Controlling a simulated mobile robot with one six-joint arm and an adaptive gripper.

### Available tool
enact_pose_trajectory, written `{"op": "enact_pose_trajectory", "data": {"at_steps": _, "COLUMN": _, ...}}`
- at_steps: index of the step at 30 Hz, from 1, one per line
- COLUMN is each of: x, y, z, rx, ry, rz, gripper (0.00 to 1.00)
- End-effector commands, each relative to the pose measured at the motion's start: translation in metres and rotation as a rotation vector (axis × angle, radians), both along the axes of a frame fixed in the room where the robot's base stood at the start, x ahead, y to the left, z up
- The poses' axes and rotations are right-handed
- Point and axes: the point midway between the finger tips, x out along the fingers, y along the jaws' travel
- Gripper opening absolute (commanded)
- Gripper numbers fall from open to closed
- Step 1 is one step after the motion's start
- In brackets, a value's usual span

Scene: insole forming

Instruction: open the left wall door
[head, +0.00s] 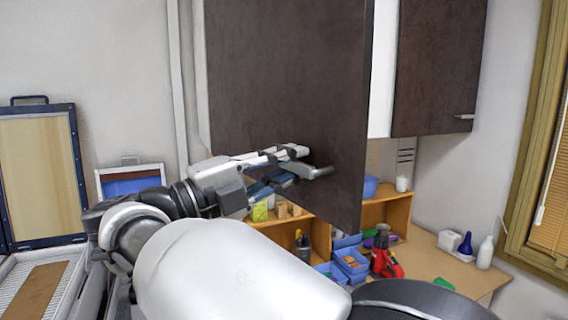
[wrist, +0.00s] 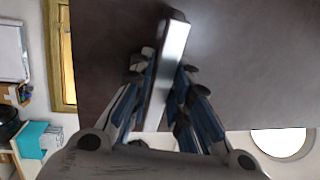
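The left wall door (head: 290,80) is a dark brown panel that stands swung out from the cabinet, its free edge towards me. A strip of the white cabinet (head: 382,70) shows to its right. Its metal bar handle (head: 318,171) sits low on the panel. My gripper (head: 292,158) reaches the handle from the left. In the wrist view the handle (wrist: 168,65) lies between the two blue-padded fingers of my gripper (wrist: 166,80), which are closed in on both its sides. The door (wrist: 240,60) fills much of that view.
The right wall door (head: 437,65) is flat and closed. Below are a bench (head: 430,262) with wooden shelves (head: 388,210), blue bins (head: 350,262), a red tool (head: 384,258) and a white bottle (head: 485,253). A framed panel (head: 38,170) stands at the left.

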Motion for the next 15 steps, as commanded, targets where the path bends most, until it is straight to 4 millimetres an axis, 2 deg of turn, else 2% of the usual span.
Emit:
{"op": "enact_pose_trajectory", "data": {"at_steps": 8, "x": -0.001, "y": 0.001, "z": 0.0, "rx": 0.001, "ry": -0.001, "rz": 0.0, "gripper": 0.18}}
{"op": "enact_pose_trajectory", "data": {"at_steps": 15, "x": -0.018, "y": 0.029, "z": -0.006, "rx": -0.001, "ry": -0.001, "rz": 0.004, "gripper": 0.18}}
